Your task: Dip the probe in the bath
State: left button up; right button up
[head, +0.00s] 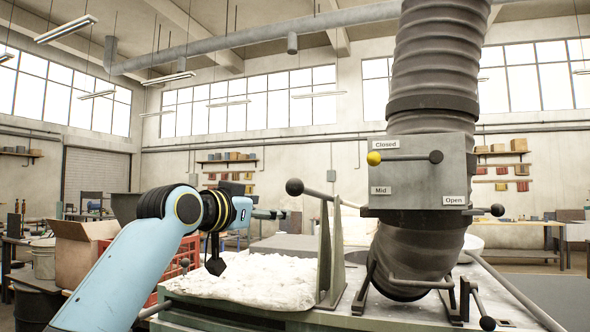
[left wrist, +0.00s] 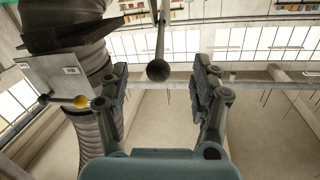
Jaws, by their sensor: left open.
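A thin dark rod with a ball end (head: 294,187), which may be the probe, reaches left from beside a grey upright stand. Its ball also shows in the left wrist view (left wrist: 158,71), between the spread fingers and apart from them. My left gripper (head: 270,214) is open and empty, just left of and a little below the ball in the head view. A rough white mass (head: 250,280) lies on the bench top below the gripper. I cannot tell whether it is the bath. A pale rounded rim (head: 474,242) shows partly behind the duct. My right gripper is not in view.
A thick ribbed duct (head: 437,50) stands right of the stand. Its grey box has a yellow-knobbed lever (head: 374,158) and labels Closed, Mid and Open. A cardboard box (head: 78,250) and red crate (head: 190,258) are at left. Air above the white mass is mostly free.

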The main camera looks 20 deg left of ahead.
pick_arm(q)
send_near(289, 188)
jog(key=x, duration=0.2)
jog(key=shift+t, duration=0.3)
jog(key=p+x, duration=0.3)
jog(key=x, duration=0.6)
jog(key=shift+w+d, duration=0.1)
jog(key=shift+d, duration=0.05)
jog(key=shift+w+d+f+p, duration=0.15)
jog(key=shift+w+p, duration=0.15)
jog(key=shift+w, duration=0.15)
grip_shut()
